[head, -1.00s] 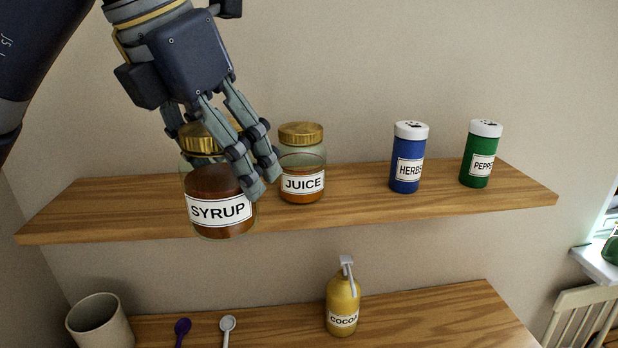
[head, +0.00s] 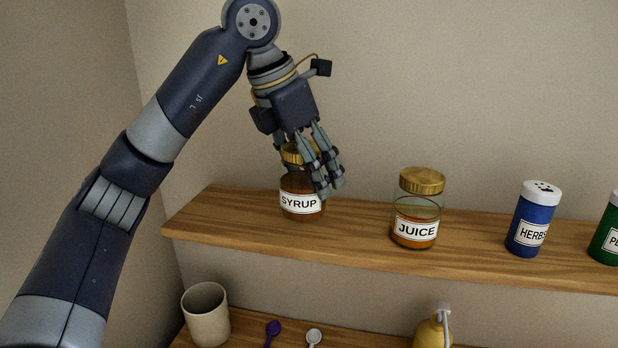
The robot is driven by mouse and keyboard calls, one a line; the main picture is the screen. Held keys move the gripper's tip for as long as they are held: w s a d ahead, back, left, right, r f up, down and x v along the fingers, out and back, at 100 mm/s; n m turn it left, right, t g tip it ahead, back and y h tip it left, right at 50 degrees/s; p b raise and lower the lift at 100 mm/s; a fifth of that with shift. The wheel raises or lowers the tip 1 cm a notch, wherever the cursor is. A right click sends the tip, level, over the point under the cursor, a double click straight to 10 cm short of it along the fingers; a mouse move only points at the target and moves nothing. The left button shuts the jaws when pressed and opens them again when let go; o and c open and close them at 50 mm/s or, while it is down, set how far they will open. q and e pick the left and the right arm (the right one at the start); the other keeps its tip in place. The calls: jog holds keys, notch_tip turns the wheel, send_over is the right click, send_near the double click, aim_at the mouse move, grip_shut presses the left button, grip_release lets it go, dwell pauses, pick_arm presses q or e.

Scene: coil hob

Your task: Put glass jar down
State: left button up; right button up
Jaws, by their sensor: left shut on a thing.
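The glass jar labelled SYRUP (head: 302,204) has a gold lid and dark amber contents. It is upright at the left part of the upper wooden shelf (head: 345,241). I cannot tell whether its base touches the board. My left gripper (head: 318,178) is shut on this jar, with its fingers around the lid and upper side, hiding part of the lid and the right side. A second glass jar labelled JUICE (head: 416,212), with a gold lid, stands to the right, apart from the gripper. My right gripper does not show.
A blue HERBS shaker (head: 533,218) and a green PEPPER shaker (head: 608,235) stand farther right on the shelf. Below are a beige cup (head: 206,314), a purple spoon (head: 272,332), a white spoon (head: 314,337) and a yellow bottle (head: 431,334). Shelf left of SYRUP is free.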

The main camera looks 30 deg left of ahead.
pick_arm(q)
jog(key=shift+w+a+r, duration=0.15)
jog(key=shift+w+a, duration=0.1)
jog(key=f, duration=0.1)
jog(key=f+p, duration=0.1)
jog(key=shift+w+a+f, duration=0.2)
jog(key=shift+a+f, duration=0.1)
jog(key=shift+f, duration=0.05)
jog(key=shift+f+p, duration=0.35)
jog(key=shift+f, duration=0.15)
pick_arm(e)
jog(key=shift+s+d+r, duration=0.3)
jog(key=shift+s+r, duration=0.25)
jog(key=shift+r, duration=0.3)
pick_arm(q)
jog(key=shift+d, duration=0.1)
jog(key=shift+f, duration=0.15)
jog(key=o, duration=1.5)
jog(key=shift+s, duration=0.1)
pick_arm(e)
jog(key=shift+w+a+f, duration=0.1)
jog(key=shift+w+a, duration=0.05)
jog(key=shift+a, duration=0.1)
